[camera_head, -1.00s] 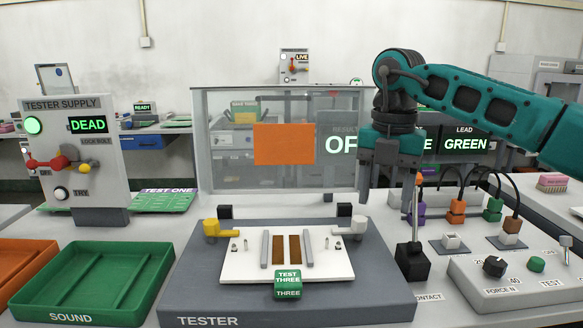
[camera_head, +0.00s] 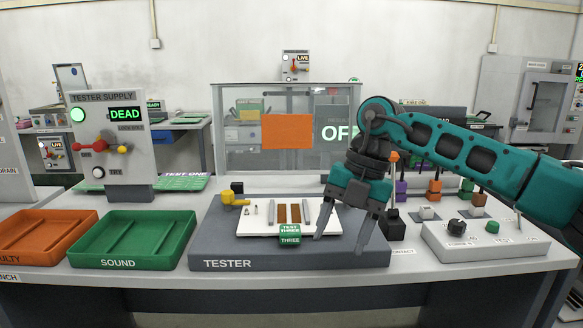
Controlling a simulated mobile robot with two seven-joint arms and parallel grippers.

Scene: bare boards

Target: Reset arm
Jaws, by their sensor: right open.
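My right arm (camera_head: 470,160) comes in from the right edge. Its right gripper (camera_head: 338,242) points down over the right end of the tester (camera_head: 225,252). The two grey fingers are spread apart with nothing between them. They hide the right end of the white plate (camera_head: 262,233) and the tester's right clamp. I cannot tell whether the fingertips touch the tester. My left gripper is out of view.
A clear hinged screen with an orange label (camera_head: 287,132) stands up behind the tester. A green tray (camera_head: 125,240) and an orange tray (camera_head: 45,238) lie left. A control box (camera_head: 488,243) stands right. The tester supply (camera_head: 110,150) reads DEAD.

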